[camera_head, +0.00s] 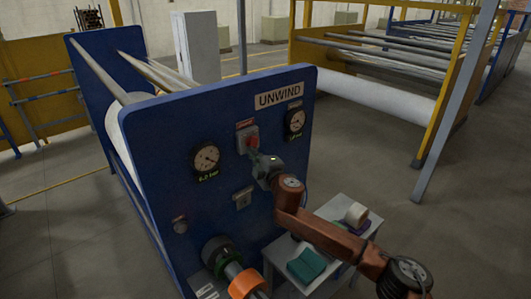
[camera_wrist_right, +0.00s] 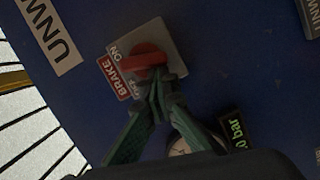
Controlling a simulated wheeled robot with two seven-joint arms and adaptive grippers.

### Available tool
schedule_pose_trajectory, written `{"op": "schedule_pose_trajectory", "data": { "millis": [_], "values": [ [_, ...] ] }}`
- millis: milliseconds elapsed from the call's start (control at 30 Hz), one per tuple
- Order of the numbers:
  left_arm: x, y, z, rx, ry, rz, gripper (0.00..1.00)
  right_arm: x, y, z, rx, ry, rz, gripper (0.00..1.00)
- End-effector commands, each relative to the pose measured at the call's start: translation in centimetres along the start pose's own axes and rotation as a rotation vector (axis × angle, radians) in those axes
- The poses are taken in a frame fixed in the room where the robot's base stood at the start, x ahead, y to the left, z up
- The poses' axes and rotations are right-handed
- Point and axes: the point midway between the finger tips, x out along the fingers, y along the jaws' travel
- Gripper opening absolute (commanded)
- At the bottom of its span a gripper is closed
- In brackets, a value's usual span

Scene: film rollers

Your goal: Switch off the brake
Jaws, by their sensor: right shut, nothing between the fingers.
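The brake switch is a red knob (camera_head: 253,142) on a small grey plate (camera_head: 242,148), set on the blue UNWIND panel (camera_head: 215,110) between two gauges. In the right wrist view the red knob (camera_wrist_right: 148,57) sits on its grey plate (camera_wrist_right: 172,38), by a red BRAKE label (camera_wrist_right: 116,78) and the words ON and OFF. My right gripper (camera_head: 258,160) is just below the switch, facing the panel. In the right wrist view its green fingers (camera_wrist_right: 157,82) are together and empty, tips at the knob's lower edge. I cannot tell whether they touch it. My left gripper is out of view.
A left gauge (camera_head: 206,157) and a right gauge (camera_head: 296,121) flank the switch. Below are a grey box (camera_head: 243,197) and an orange-collared shaft (camera_head: 246,283). A small table (camera_head: 329,215) with a green block (camera_head: 306,265) stands to the right, under my right arm.

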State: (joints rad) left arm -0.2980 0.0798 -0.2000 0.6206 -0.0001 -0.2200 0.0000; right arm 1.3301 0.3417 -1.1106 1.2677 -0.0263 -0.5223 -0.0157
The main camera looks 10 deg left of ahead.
Motion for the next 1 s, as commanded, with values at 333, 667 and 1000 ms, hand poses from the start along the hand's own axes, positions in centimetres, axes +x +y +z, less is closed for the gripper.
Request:
{"op": "schedule_pose_trajectory", "data": {
  "millis": [333, 667, 1000],
  "values": [
    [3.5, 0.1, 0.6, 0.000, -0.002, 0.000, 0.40, 0.5, -1.6, 0.3, -0.326, 0.006, 0.080, 0.00],
    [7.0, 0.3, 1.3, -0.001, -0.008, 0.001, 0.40, 0.7, -2.2, 1.3, -0.628, 0.004, 0.156, 0.00],
    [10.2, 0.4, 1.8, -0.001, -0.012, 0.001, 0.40, 0.9, -2.2, 2.0, -0.879, 0.005, 0.221, 0.00]
  ]
}}
